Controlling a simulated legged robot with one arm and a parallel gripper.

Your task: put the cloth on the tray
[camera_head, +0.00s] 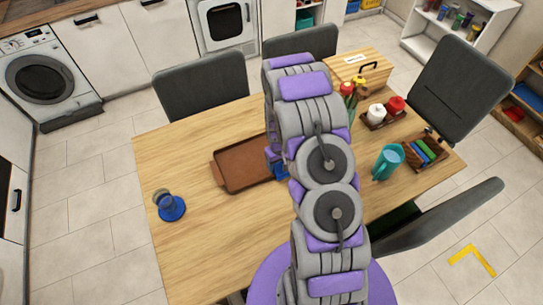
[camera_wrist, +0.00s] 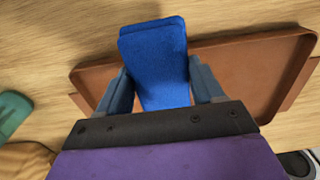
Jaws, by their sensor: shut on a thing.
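The blue cloth (camera_wrist: 155,55) is a folded pad between my gripper's two fingers in the wrist view. My gripper (camera_wrist: 160,82) is shut on it. The brown rectangular tray (camera_wrist: 245,65) lies below and behind the cloth in that view, with the cloth overlapping part of it. I cannot tell whether the cloth touches the tray. In the head view the tray (camera_head: 238,164) lies on the wooden table, left of my arm. My arm hides the tray's right end and most of the gripper there.
The table (camera_head: 210,250) also holds a blue round-based item (camera_head: 172,208) at left. A teal pitcher (camera_head: 387,162), a caddy with coloured items (camera_head: 425,153), condiment bottles (camera_head: 376,113) and a wooden bread box (camera_head: 360,68) stand at right. Dark chairs (camera_head: 200,92) surround the table.

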